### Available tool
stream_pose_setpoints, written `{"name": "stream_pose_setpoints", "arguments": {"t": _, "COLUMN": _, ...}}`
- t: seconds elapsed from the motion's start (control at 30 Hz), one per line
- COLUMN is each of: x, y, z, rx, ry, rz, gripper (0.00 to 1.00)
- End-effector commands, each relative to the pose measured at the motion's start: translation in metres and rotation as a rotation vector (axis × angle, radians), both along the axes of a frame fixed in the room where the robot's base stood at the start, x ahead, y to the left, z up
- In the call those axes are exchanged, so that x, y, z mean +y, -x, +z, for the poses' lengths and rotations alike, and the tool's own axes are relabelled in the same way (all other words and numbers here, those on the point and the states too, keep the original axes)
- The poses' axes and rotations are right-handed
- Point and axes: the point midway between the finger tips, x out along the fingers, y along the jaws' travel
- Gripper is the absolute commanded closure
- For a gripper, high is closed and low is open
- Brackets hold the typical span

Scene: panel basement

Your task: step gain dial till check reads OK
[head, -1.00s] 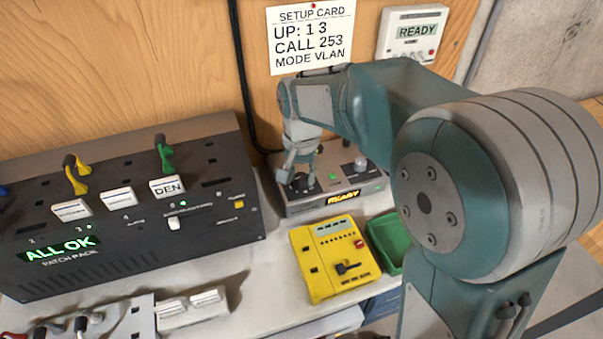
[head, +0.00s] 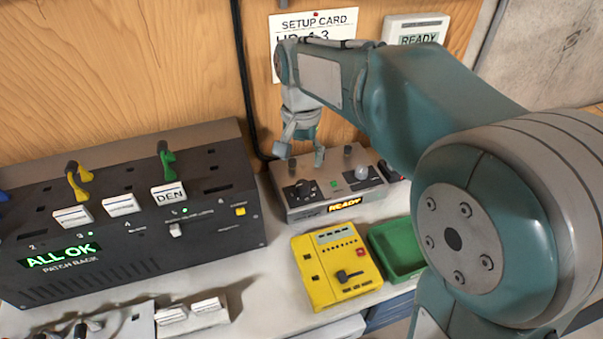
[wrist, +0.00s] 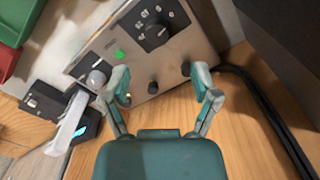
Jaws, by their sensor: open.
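A black dial (head: 301,190) with marks around it sits on top of the grey unit (head: 345,192); which dial is the gain dial cannot be read. The dial also shows in the wrist view (wrist: 155,32), with a green square beside it. A grey knob (head: 362,172) is at the unit's right. The unit's amber display (head: 345,205) reads READY. My gripper (head: 300,153) is open and empty above the back of the unit, apart from the dial.
The patch rack (head: 130,225) at left shows ALL OK. A yellow box (head: 335,262) and green tray (head: 398,250) stand in front. A wall box (head: 416,30) reads READY. My arm covers part of the setup card (head: 312,22). A black cable (head: 243,80) runs down the wall.

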Motion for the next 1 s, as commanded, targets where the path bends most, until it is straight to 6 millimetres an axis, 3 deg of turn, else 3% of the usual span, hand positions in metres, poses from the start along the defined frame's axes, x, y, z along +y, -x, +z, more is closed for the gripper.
{"name": "stream_pose_setpoints", "arguments": {"t": 0.1, "x": 0.001, "y": -0.001, "z": 0.022, "rx": -0.002, "ry": 0.000, "rz": 0.000, "gripper": 0.22}}
{"name": "stream_pose_setpoints", "arguments": {"t": 0.3, "x": 0.001, "y": 0.000, "z": 0.040, "rx": 0.003, "ry": 0.001, "rz": 0.000, "gripper": 0.22}}
{"name": "stream_pose_setpoints", "arguments": {"t": 0.8, "x": -0.001, "y": 0.002, "z": 0.043, "rx": -0.001, "ry": -0.001, "rz": 0.002, "gripper": 0.22}}
{"name": "stream_pose_setpoints", "arguments": {"t": 1.0, "x": -0.030, "y": 0.030, "z": 0.054, "rx": -0.077, "ry": -0.018, "rz": 0.046, "gripper": 0.22}}
